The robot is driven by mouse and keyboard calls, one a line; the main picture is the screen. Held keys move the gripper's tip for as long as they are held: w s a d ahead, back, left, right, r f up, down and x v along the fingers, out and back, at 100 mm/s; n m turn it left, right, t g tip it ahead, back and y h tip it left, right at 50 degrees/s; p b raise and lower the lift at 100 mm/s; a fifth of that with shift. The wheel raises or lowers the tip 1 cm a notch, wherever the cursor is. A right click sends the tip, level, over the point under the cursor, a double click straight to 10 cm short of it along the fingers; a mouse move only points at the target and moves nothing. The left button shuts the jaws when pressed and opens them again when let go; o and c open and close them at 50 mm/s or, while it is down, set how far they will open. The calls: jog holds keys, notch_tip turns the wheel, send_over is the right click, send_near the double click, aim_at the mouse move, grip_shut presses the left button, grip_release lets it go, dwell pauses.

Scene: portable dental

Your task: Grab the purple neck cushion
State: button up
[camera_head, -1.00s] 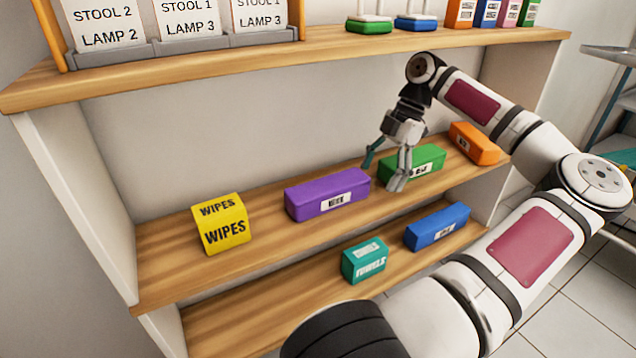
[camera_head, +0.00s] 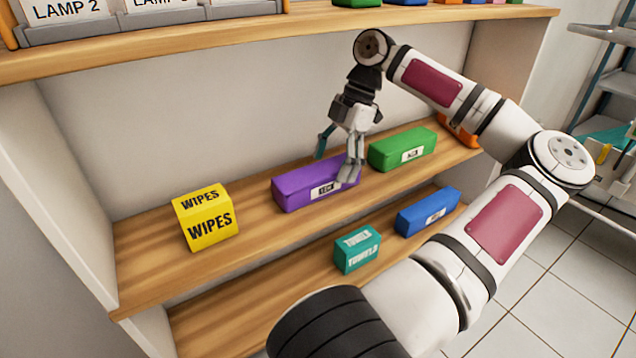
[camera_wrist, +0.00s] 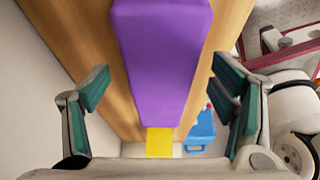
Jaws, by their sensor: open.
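The purple neck cushion (camera_head: 300,188) is a long block with a white label, lying on the middle shelf between the yellow wipes box and the green block. My gripper (camera_head: 337,162) is open and empty near the cushion's right end, and its fingers hide part of that end. In the wrist view the cushion (camera_wrist: 163,60) runs from the top edge down between the two spread fingers of my gripper (camera_wrist: 165,108). Whether the fingers touch it I cannot tell.
On the middle shelf (camera_head: 150,245) stand the yellow wipes box (camera_head: 208,217), the green block (camera_head: 403,149) and an orange block (camera_head: 458,130) partly behind my arm. The lower shelf holds a teal towels box (camera_head: 357,250) and a blue block (camera_head: 428,211). The upper shelf (camera_head: 270,32) overhangs.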

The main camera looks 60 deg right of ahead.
aim_at(319, 170)
jog(key=a, duration=0.1)
jog(key=w+a+b, duration=0.1)
jog(key=w+a, duration=0.1)
jog(key=shift+a+f, duration=0.1)
jog(key=shift+f, duration=0.25)
jog(key=shift+f+b, duration=0.25)
jog(key=shift+b, duration=0.1)
jog(key=c, duration=1.3)
